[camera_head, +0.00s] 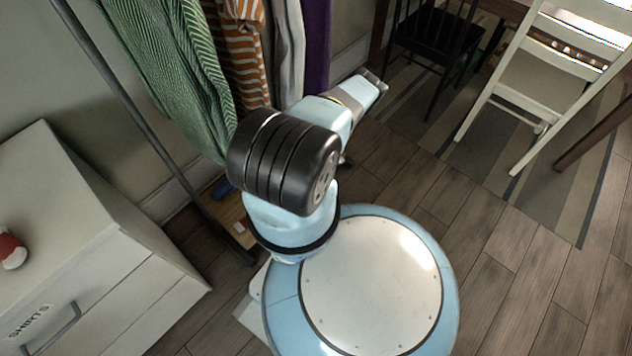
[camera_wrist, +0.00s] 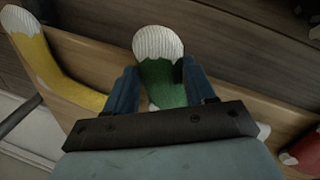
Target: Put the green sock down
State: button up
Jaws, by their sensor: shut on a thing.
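The green sock (camera_wrist: 165,82) has a white ribbed cuff and shows in the wrist view between the two blue fingers of my gripper (camera_wrist: 160,78). The gripper is shut on the sock. The sock is over a wooden board (camera_wrist: 82,62); I cannot tell whether it touches the board. The sock's lower part is partly hidden by the gripper. In the head view my arm hides the gripper and the sock.
A yellow sock (camera_wrist: 52,75) lies left on the board, and a red one (camera_wrist: 303,150) is at the right edge. In the head view, hanging clothes (camera_head: 175,80) are behind my arm, a white drawer unit (camera_head: 80,230) is left, and chairs (camera_head: 545,75) stand upper right. Floor (camera_head: 500,260) at right is clear.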

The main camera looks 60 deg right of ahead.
jog(key=o, duration=1)
